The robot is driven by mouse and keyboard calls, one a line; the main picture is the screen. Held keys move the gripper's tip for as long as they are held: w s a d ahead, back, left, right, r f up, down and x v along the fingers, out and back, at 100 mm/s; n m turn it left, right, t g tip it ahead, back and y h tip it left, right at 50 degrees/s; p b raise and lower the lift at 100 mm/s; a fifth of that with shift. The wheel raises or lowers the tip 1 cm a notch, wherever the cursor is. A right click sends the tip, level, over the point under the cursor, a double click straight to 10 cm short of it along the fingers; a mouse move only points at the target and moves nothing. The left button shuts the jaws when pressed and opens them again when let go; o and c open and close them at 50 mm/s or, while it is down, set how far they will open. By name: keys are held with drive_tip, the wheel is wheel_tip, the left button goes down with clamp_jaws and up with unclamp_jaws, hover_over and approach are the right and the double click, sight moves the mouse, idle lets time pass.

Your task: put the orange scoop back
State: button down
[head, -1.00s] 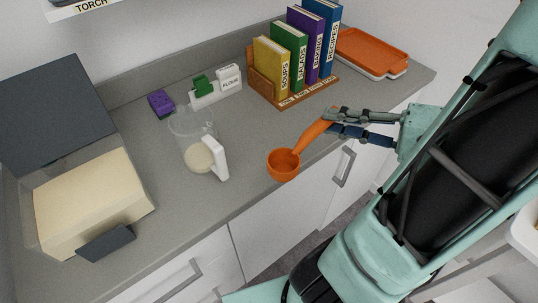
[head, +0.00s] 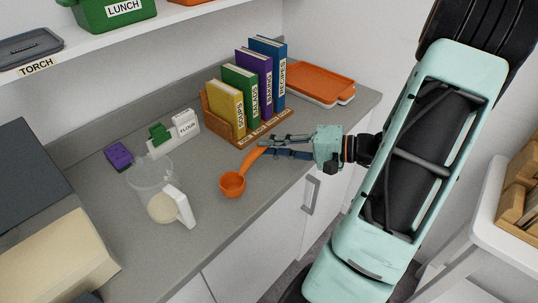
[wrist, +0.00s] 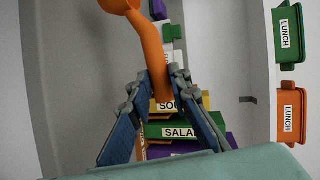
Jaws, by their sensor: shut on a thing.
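The orange scoop (head: 232,185) hangs in my gripper, round bowl down and to the left, handle rising to the right. My gripper (head: 262,146) is shut on the upper handle, near the counter's front edge. In the wrist view the scoop's handle (wrist: 150,50) runs up from between the fingers (wrist: 160,88), with the bowl cut off at the top. The scoop looks held above the grey counter; its exact height is unclear. A clear jug (head: 150,180) with a white handle and pale contents stands left of it. A white holder labelled FLOUR (head: 186,124) with a green piece stands behind.
A wooden book rack (head: 262,133) with several labelled books and an orange-lidded tray (head: 318,82) stand at the back right. A purple block (head: 118,155) lies behind the jug. A shelf (head: 90,47) overhangs the back left.

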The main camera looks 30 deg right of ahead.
drive_tip(key=f, duration=0.1)
drive_tip(key=w+f, duration=0.1)
drive_tip(key=f, duration=0.2)
drive_tip(key=shift+w+d, duration=0.1)
drive_tip(key=shift+w, duration=0.2)
drive_tip(key=shift+f, duration=0.2)
drive_tip(key=shift+f+b, duration=0.25)
drive_tip(key=shift+b, duration=0.2)
drive_tip(key=c, duration=1.8)
unclamp_jaws()
drive_tip(key=shift+r, duration=0.1)
drive_tip(key=shift+r+p, duration=0.1)
drive_tip(key=shift+p, duration=0.4)
drive_tip(key=b+v, duration=0.1)
drive_tip(key=v, duration=1)
drive_tip(key=shift+r, duration=0.15)
drive_tip(key=shift+a+b, duration=0.25)
drive_tip(key=shift+b, duration=0.05)
